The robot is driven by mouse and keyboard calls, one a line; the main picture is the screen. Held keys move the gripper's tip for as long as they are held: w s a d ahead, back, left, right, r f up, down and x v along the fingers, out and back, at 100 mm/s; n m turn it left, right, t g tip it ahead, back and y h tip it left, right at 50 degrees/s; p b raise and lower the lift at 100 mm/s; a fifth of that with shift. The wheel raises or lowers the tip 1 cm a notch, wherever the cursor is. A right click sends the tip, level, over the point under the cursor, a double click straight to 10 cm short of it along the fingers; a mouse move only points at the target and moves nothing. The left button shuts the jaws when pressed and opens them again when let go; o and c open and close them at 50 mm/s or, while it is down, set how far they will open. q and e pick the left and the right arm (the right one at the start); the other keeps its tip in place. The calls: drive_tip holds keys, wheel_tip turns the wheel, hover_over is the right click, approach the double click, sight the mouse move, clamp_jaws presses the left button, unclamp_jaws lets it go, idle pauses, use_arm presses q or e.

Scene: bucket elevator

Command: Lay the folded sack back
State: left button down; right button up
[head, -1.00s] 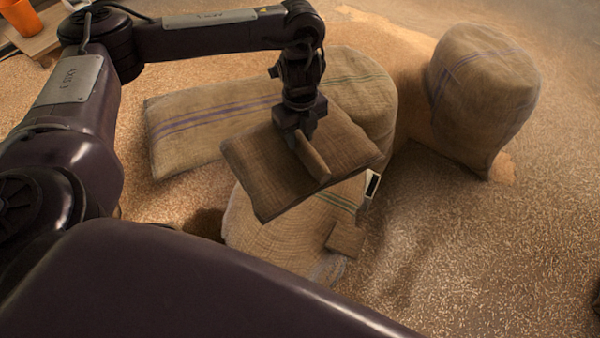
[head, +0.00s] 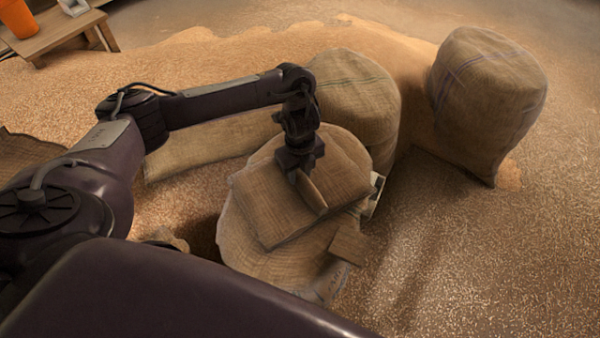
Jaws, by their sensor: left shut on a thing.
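The folded sack (head: 272,208) is a flat brown burlap square in the middle of the head view. My left gripper (head: 309,188) points down and is shut on a raised fold of it. The folded sack lies over the top of a full, round-topped sack (head: 245,255); I cannot tell whether it rests fully on it. The gripper hides part of the folded sack's upper side. My right gripper is not in view.
A small brown flap (head: 350,244) sticks out at the full sack's right side. Full sacks stand behind (head: 358,95) and at the right (head: 487,100); another (head: 205,150) lies behind my arm. Loose grain (head: 450,260) covers the floor. A wooden bench (head: 55,33) with an orange bucket (head: 17,18) stands upper left.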

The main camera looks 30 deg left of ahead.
sight(300, 173)
use_arm(q)
drive_tip(key=shift+r, duration=0.1)
drive_tip(key=c, duration=1)
unclamp_jaws()
drive_tip(key=shift+r, duration=0.1)
wheel_tip(300, 173, up, 12)
drive_tip(key=p, duration=0.5)
